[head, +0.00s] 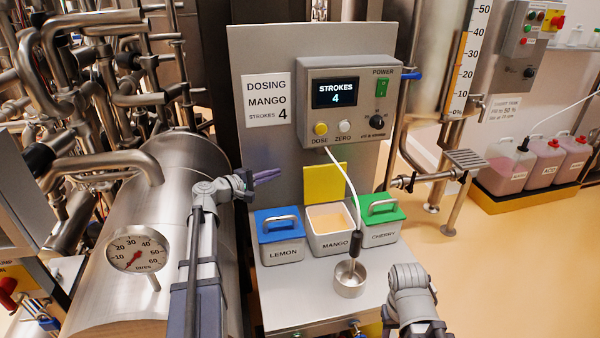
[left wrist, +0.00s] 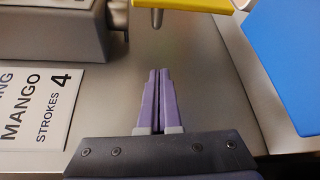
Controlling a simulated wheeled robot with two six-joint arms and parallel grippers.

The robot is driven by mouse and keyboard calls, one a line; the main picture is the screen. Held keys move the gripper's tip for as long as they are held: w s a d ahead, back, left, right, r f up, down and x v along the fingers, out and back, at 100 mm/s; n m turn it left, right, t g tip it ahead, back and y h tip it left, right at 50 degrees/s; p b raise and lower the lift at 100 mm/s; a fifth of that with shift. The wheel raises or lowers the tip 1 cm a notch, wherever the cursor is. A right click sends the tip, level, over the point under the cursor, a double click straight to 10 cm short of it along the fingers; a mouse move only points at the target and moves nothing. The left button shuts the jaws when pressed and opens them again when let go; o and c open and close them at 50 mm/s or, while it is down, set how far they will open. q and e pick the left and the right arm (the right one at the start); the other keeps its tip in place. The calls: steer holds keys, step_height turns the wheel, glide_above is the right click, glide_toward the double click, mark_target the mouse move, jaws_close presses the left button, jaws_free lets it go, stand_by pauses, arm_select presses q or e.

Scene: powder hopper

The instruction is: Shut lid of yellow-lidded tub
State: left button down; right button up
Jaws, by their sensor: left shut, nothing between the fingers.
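The yellow lid (head: 324,182) stands open, upright behind the middle tub (head: 331,243), which is marked MANGO and holds pale orange powder. Part of the yellow lid also shows at the top edge of the left wrist view (left wrist: 185,4). My left gripper (head: 280,174) is shut and empty, left of the yellow lid and above the blue-lidded tub, apart from both. Its two purple fingers (left wrist: 157,72) lie together in the left wrist view. Part of my right arm shows at the lower right of the head view, but its fingers cannot be seen.
The blue-lidded LEMON tub (head: 281,252) and green-lidded CHERRY tub (head: 380,234), both shut, flank the MANGO tub. A small metal cup (head: 350,288) stands in front, with a black-handled tool on a white cable. The dosing box (head: 349,102) reads STROKES 4.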

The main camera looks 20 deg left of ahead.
arm_select(q)
steer(key=x, duration=0.3)
steer(key=b+x, duration=0.1)
steer(key=x, duration=0.3)
steer(key=a+x, duration=0.1)
steer(key=x, duration=0.2)
steer(key=shift+w, duration=0.5)
steer(key=shift+s+d+r+p, duration=0.25)
steer(key=shift+s+d, duration=0.4)
steer(key=shift+s, duration=0.2)
steer(key=shift+s+d+r+p, duration=0.15)
steer(key=shift+s+d+r, duration=0.1)
steer(key=shift+s+d, duration=0.5)
steer(key=shift+a, duration=0.1)
steer(key=shift+a+t, duration=0.1)
steer(key=shift+t, duration=0.2)
